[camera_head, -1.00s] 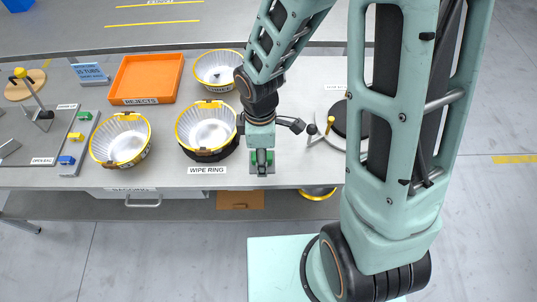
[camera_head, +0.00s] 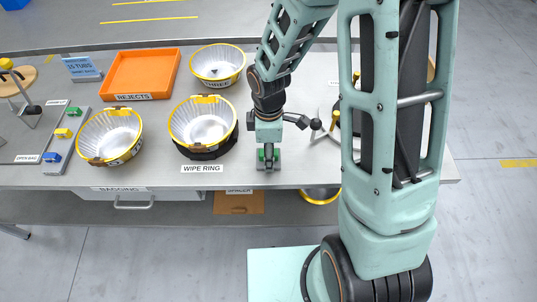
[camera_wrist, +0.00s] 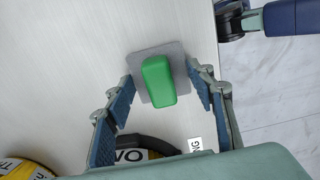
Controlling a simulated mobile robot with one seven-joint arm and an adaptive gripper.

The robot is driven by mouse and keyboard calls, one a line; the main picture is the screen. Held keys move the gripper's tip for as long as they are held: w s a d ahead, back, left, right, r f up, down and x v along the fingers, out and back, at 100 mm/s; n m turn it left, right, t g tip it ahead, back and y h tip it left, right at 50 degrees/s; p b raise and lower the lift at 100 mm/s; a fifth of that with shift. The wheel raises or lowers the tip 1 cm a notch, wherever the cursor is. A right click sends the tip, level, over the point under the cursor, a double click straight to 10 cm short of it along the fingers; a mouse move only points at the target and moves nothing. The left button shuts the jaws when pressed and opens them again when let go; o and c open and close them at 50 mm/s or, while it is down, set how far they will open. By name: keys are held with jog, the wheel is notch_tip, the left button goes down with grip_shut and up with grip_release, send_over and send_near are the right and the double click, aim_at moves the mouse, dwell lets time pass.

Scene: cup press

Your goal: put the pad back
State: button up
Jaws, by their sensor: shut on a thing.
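The pad is a green block on a thin grey square plate; it shows in the wrist view (camera_wrist: 160,82) and low in the head view (camera_head: 277,166), at the bench's front edge. My gripper (camera_wrist: 163,92) has its two blue-padded fingers on either side of the pad and is shut on it. In the head view my gripper (camera_head: 268,152) points down, right of the "WIPE RING" label (camera_head: 202,168). I cannot tell whether the plate touches the bench top. Tub two (camera_head: 202,122), with a yellow rim, stands left of my gripper in a dark ring.
Another yellow-rimmed tub (camera_head: 109,135) stands farther left, and tub three (camera_head: 218,63) behind. An orange rejects tray (camera_head: 142,73) lies at the back. A round device with dark-knobbed levers (camera_head: 330,112) stands right of my gripper. The bench front (camera_head: 225,178) is bare near the label.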

jog(key=shift+f, duration=0.1)
jog(key=o, duration=1.1)
jog(key=shift+o, duration=0.2)
notch_tip(320, 180, up, 12)
jog(key=p, duration=0.2)
jog(key=shift+r, duration=0.2)
